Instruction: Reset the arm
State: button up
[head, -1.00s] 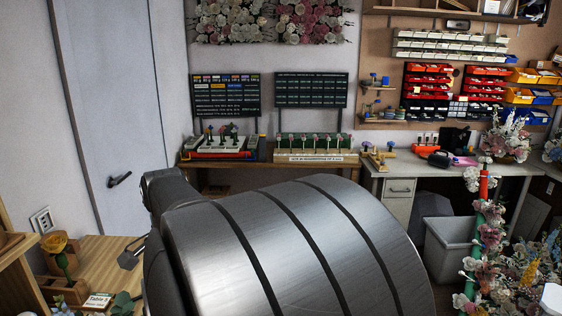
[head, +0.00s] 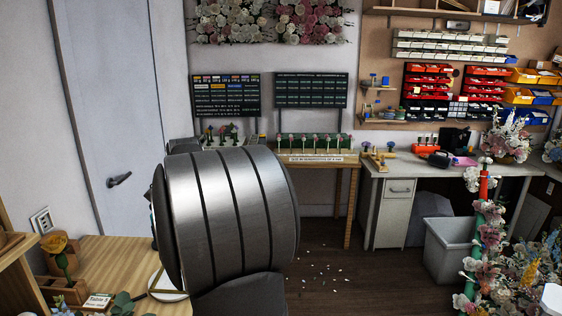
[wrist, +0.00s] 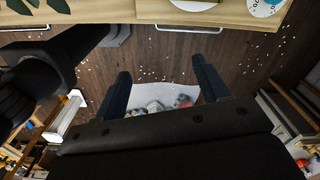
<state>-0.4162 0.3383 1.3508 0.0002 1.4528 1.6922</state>
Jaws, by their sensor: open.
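My gripper (wrist: 164,88) shows in the wrist view with its two dark fingers spread wide apart. Nothing is between the fingers, and the gripper is open and empty. Beyond and below the fingers is a pale bin or sheet (wrist: 150,97) with colourful items, partly hidden by the gripper body. In the head view the gripper is not visible; a large metallic arm link of mine fills the middle.
A wooden table (head: 110,255) is at the lower left, with a yellow flower (head: 62,262) in a wooden holder. A grey bin (head: 450,250) and a flower-wrapped stand (head: 485,225) are at the right. Scattered white bits lie on the dark floor (head: 325,250).

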jog(key=w+m, duration=0.1)
jog(key=w+a+f+m, duration=0.1)
jog(key=w+m, duration=0.1)
jog(key=w, duration=0.1)
jog(key=shift+a+f, duration=0.15)
jog(key=shift+a, duration=0.2)
jog(key=shift+o, duration=0.2)
